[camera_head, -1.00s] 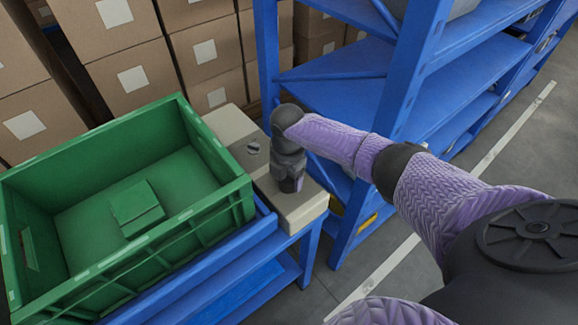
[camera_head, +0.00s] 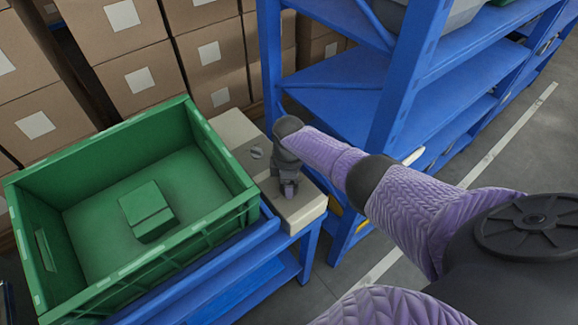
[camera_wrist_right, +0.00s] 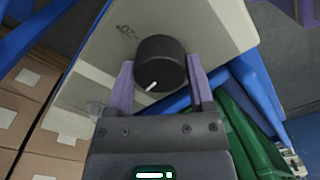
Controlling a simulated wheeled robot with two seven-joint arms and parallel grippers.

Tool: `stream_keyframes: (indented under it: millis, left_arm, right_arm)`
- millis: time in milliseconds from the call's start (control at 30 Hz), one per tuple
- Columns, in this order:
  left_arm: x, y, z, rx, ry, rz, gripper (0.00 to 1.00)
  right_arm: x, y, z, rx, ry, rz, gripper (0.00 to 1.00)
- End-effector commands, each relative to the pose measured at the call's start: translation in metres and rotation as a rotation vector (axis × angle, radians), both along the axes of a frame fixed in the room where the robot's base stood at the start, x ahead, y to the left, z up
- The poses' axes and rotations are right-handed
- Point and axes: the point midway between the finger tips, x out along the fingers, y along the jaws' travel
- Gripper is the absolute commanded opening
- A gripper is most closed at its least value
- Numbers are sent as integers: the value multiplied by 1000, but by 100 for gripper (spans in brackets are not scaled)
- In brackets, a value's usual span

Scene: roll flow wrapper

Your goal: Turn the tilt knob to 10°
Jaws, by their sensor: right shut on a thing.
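The tilt knob (camera_wrist_right: 160,63) is a round black knob with a white pointer line, on a pale beige panel (camera_wrist_right: 215,28) in the right wrist view. The pointer aims down and slightly left in that picture. A printed "-20" mark (camera_wrist_right: 129,30) shows beside the knob; other marks are hidden. My right gripper (camera_wrist_right: 160,75) is shut on the knob, with one purple finger on each side. In the head view my right gripper (camera_head: 288,186) points down at the beige box (camera_head: 300,210), and the knob is hidden there. My left gripper is not in view.
A green crate (camera_head: 225,212) with a green block (camera_head: 147,208) inside stands left of the beige box on a blue table (camera_head: 235,255). A blue shelf rack (camera_head: 395,90) stands close behind my right arm. Cardboard boxes (camera_head: 140,80) are stacked at the back.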

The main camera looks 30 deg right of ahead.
Motion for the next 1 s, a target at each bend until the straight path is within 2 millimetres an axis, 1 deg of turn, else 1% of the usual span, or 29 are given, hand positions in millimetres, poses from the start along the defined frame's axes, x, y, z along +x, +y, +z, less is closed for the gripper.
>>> stream_keyframes:
  millis: [300, 833, 867, 900, 967, 1000]
  left_arm:
    - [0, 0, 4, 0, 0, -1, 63]
    - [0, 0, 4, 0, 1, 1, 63]
    - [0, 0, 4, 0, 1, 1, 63]
    - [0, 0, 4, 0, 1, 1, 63]
    - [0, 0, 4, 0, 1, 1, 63]
    - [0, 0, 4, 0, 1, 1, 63]
  right_arm:
    - [0, 0, 1, -1, -1, -108, 9]
    - [1, -1, 1, -1, -2, -129, 9]
    - [1, -1, 1, -1, -2, -129, 70]
    - [1, -1, 1, -1, -2, -129, 79]
    - [0, -1, 1, -1, -2, -129, 91]
    - [0, 0, 0, -1, -2, -129, 100]
